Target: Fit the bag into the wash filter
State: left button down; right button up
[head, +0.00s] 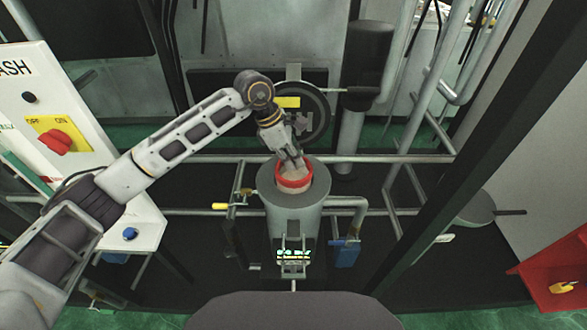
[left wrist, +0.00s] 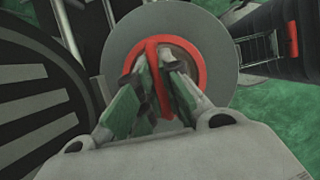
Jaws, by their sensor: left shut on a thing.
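The wash filter (head: 294,222) is a grey upright cylinder with a wide flange, in the middle of the head view. Its round flange also shows in the left wrist view (left wrist: 122,58). The bag has a red ring (head: 294,187) and sits at the filter's mouth; the ring also shows in the left wrist view (left wrist: 201,62). My left gripper (head: 290,163) comes down over the mouth and is shut on the red strip across the bag's ring (left wrist: 152,60). The bag's lower part is hidden in the filter. I cannot tell whether the ring is fully seated. My right gripper is out of view.
A round lid (head: 318,118) stands open behind the filter. A white panel with a red switch (head: 58,141) is at the left. Pipes (head: 400,158) run behind and to the right. A red box (head: 552,270) is at the far right.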

pick_arm(q)
notch_tip(320, 180, down, 3)
jog(key=shift+r, duration=0.2)
jog(key=shift+f+p, duration=0.35)
jog(key=shift+f, duration=0.35)
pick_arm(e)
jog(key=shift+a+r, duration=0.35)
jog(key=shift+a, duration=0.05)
pick_arm(q)
jog(key=shift+f, duration=0.15)
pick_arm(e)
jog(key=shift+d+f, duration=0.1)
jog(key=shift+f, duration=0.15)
pick_arm(q)
jog(key=c, duration=1.6)
grip_release()
jog(key=shift+o, duration=0.2)
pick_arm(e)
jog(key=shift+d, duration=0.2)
pick_arm(q)
jog(key=shift+r, duration=0.2)
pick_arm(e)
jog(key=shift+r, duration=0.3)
